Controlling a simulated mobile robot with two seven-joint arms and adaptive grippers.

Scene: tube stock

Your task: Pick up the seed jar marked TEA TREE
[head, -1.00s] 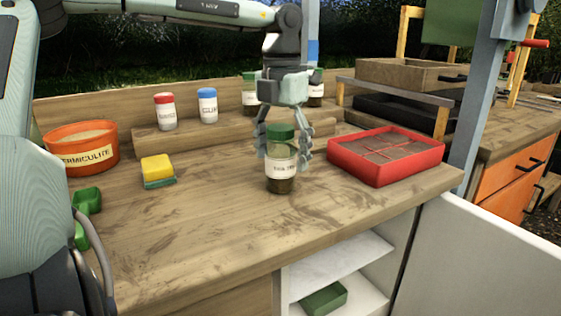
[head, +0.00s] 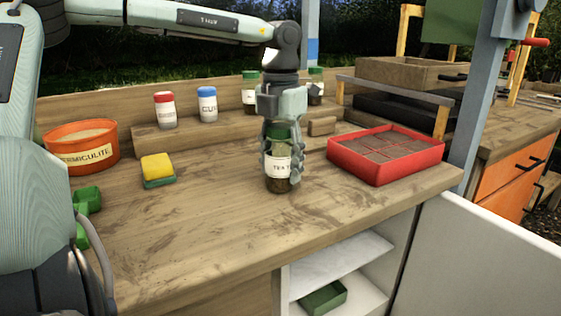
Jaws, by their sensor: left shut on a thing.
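The seed jar (head: 278,184) is clear with a green lid, dark contents and a white label. The label reads "TEA T", with the rest hidden by a finger. The jar stands upright at the middle of the bench, and I cannot tell whether its base touches the wood. My left gripper (head: 279,158) comes down from above and is shut on the jar, its fingers around the lid and upper sides. My right gripper is not in view.
Two other green-lidded jars (head: 249,95) (head: 316,88) stand on the back ledge, with red-lidded (head: 165,112) and blue-lidded (head: 207,107) shakers. A red tray (head: 386,175) lies right. A vermiculite pot (head: 80,155) and sponge (head: 158,170) are left.

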